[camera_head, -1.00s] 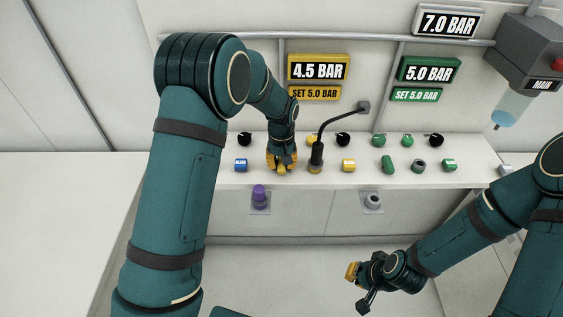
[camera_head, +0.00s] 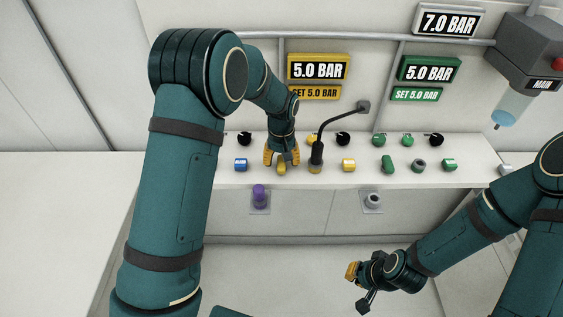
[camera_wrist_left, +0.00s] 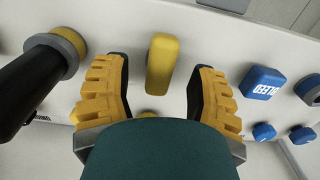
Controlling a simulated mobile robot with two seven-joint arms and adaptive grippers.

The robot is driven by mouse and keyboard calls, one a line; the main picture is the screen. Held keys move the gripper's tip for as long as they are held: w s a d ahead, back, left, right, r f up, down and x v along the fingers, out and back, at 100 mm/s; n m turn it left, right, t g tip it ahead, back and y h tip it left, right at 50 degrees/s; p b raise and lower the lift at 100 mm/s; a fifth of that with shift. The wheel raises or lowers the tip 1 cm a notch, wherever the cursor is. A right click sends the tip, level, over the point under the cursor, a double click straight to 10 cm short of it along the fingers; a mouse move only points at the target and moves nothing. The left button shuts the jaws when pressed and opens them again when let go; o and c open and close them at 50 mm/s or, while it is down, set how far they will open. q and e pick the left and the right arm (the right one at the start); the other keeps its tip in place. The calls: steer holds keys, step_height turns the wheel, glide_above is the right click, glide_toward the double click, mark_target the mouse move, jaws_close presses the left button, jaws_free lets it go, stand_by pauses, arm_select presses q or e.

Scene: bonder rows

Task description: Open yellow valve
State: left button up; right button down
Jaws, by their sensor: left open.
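A yellow valve handle (camera_head: 282,169) stands on the white bench between the fingertips of my left gripper (camera_head: 281,158). In the left wrist view the handle (camera_wrist_left: 162,62) is a rounded yellow bar. It lies between the two spread yellow fingers of the left gripper (camera_wrist_left: 160,85), with a visible gap on each side. The yellow display (camera_head: 318,68) above reads 5.0 BAR, over a yellow sign (camera_head: 315,93) reading SET 5.0 BAR. My right gripper (camera_head: 358,287) hangs in front of the bench, empty, its fingers apart.
A dark bent post (camera_head: 318,153) on a yellow base stands just right of the left gripper. A blue block (camera_head: 240,165) sits to its left. Black, yellow and green knobs line the bench. A purple fitting (camera_head: 259,196) is on the bench front.

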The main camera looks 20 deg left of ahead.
mark_target(281, 162)
arm_select(q)
step_height(281, 162, up, 11)
steer(key=shift+f, duration=0.15)
steer(key=shift+s+f, duration=0.1)
arm_select(e)
steer(key=shift+s, duration=0.1)
stand_by(0.4)
